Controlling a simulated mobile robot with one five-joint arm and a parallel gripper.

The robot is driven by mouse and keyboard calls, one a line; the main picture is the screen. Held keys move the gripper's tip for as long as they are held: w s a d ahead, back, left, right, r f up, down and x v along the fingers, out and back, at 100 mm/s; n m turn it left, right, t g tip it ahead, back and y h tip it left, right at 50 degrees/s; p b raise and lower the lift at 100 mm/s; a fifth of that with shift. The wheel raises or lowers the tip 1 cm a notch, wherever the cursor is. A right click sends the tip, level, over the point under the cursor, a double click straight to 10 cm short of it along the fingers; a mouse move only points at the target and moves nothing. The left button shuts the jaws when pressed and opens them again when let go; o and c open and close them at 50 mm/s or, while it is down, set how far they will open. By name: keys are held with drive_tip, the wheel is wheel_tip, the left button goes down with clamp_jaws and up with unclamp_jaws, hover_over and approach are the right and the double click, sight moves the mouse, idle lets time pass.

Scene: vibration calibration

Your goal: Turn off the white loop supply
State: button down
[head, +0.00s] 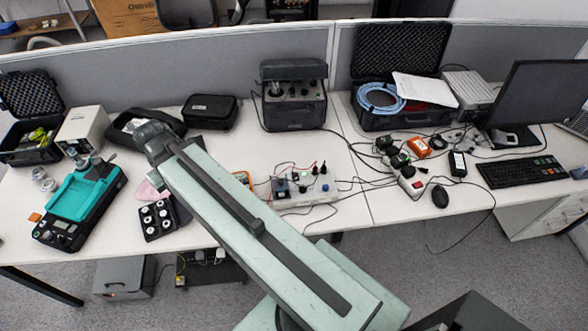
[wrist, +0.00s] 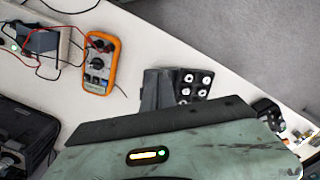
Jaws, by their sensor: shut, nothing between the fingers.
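A low white unit (head: 317,198) with a dark module, a small green light and red and black leads stands mid-table; it may be the white loop supply, but I cannot read a label. A white unit with leads also shows in the wrist view's upper left corner (wrist: 62,50), partly cut off. A power switch and its position are too small to tell. My gripper (head: 152,140) is the dark end of my arm, left of the white unit and well apart from it. Its fingers are not distinct, but it is shut and empty.
An orange multimeter (wrist: 100,62) lies beside the white unit. A black tray of white discs (head: 158,220) and a teal instrument (head: 84,203) stand left. A black case (head: 293,105) stands behind. Cables, a red-button box (head: 412,182) and a mouse (head: 440,196) lie right.

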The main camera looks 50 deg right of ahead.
drive_tip(key=d+n, duration=0.2)
drive_tip(key=d, duration=0.7)
drive_tip(key=n+t+y+b, duration=0.2)
drive_tip(key=n+b, duration=0.2)
drive_tip(key=n, duration=0.4)
hover_over(294, 174)
drive_tip(key=s+d, duration=0.3)
wheel_tip(294, 174, down, 2)
drive_tip(key=f, duration=0.1)
drive_tip(key=shift+s+a+r, duration=0.1)
drive_tip(key=shift+a+r, duration=0.05)
drive_tip(key=shift+r, duration=0.1)
drive_tip(key=b+x, duration=0.8)
drive_tip(key=x, duration=0.1)
drive_tip(key=b+x, duration=0.4)
drive_tip(key=shift+d+f+b, duration=0.2)
drive_tip(key=shift+f+b, duration=0.05)
drive_tip(key=shift+b, duration=0.05)
drive_tip(key=shift+f, duration=0.25)
